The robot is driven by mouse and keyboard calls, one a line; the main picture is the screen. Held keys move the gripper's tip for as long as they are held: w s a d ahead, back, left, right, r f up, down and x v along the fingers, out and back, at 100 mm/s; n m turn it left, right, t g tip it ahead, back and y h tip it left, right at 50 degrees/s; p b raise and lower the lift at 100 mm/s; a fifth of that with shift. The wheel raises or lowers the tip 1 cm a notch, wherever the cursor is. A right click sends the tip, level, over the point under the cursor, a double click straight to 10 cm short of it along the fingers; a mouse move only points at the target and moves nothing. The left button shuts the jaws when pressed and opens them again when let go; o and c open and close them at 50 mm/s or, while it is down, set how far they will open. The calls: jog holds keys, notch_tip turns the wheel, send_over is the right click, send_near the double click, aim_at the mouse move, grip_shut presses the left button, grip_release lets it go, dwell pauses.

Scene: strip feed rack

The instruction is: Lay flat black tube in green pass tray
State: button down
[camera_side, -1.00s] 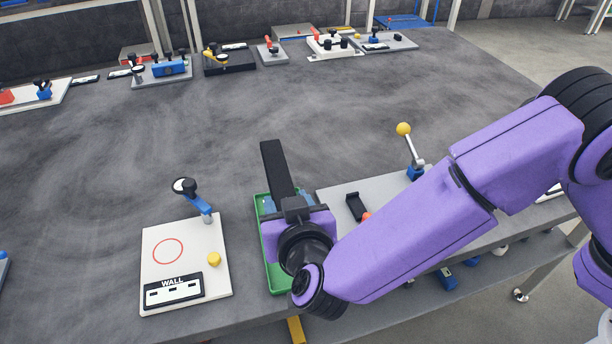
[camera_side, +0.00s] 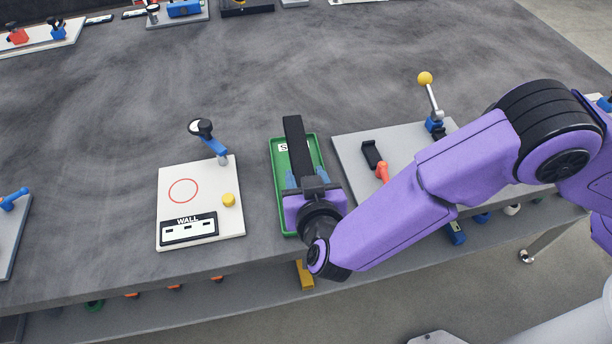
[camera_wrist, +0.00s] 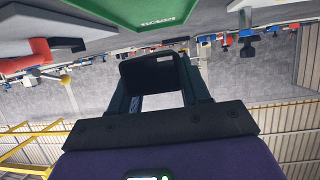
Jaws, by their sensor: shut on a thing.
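The black tube (camera_side: 294,140) is a long, dark bar held by one end in my gripper (camera_side: 306,180). In the side view it rises from the jaws past the far rim of the green pass tray (camera_side: 318,152). My gripper is shut on the tube and appears over the tray, covering part of it. I cannot tell whether the tube touches the tray. In the wrist view the tube (camera_wrist: 152,72) shows as a dark block between the fingers of my gripper (camera_wrist: 158,95). The green tray (camera_wrist: 130,12) shows at the top edge there.
A white board (camera_side: 170,215) marked WALL, with a red circle, a yellow knob and a blue-armed clamp, is left of the tray. A grey plate (camera_side: 350,150) with a black holder, a red part and a yellow-knobbed lever is on the right.

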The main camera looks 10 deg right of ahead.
jog(key=shift+f, duration=2.3)
jog(key=shift+f, duration=0.65)
jog(key=shift+c, duration=2.3)
grip_release()
jog(key=shift+s+f, duration=0.1)
jog(key=v, duration=1.7)
jog(key=shift+s, duration=0.15)
